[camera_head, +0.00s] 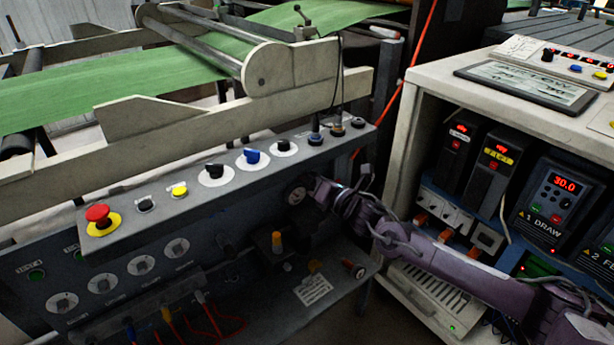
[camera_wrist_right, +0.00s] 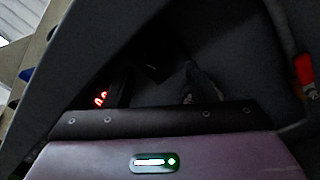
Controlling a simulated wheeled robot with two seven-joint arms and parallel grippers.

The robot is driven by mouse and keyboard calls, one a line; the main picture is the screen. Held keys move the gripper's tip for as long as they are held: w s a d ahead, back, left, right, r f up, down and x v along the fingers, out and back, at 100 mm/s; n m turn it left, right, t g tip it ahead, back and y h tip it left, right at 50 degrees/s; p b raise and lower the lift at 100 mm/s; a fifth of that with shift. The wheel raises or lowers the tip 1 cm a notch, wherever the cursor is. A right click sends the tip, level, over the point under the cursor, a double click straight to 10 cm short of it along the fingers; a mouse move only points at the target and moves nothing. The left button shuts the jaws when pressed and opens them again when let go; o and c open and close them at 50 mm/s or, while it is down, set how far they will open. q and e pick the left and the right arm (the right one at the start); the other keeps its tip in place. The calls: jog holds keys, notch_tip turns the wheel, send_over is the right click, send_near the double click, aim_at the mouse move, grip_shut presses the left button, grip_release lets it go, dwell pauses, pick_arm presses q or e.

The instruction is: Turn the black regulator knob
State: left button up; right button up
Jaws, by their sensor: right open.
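My right arm comes in from the right in the head view. Its gripper (camera_head: 309,186) is at the front face of the grey control console (camera_head: 255,185), just right of a round dark knob (camera_head: 295,196), which may be the regulator knob. The gripper partly covers that spot, and I cannot tell whether it touches the knob. In the right wrist view the open fingers (camera_wrist_right: 153,88) point at a dark, shadowed area; what lies between them is too dark to name. Another black knob (camera_head: 213,170) sits on a white disc on the console top. My left gripper is not in view.
The console top also has a red emergency button (camera_head: 98,214), a yellow button (camera_head: 179,189) and a blue knob (camera_head: 252,156). Several dials and cables are below. A cabinet with drives (camera_head: 563,190) stands at the right. Green web (camera_head: 120,88) runs over rollers behind.

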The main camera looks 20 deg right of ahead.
jog(key=shift+w+a, duration=0.25)
jog(key=shift+w, duration=0.25)
jog(key=c, duration=1)
jog(key=shift+o, duration=0.2)
jog(key=shift+m, duration=0.3)
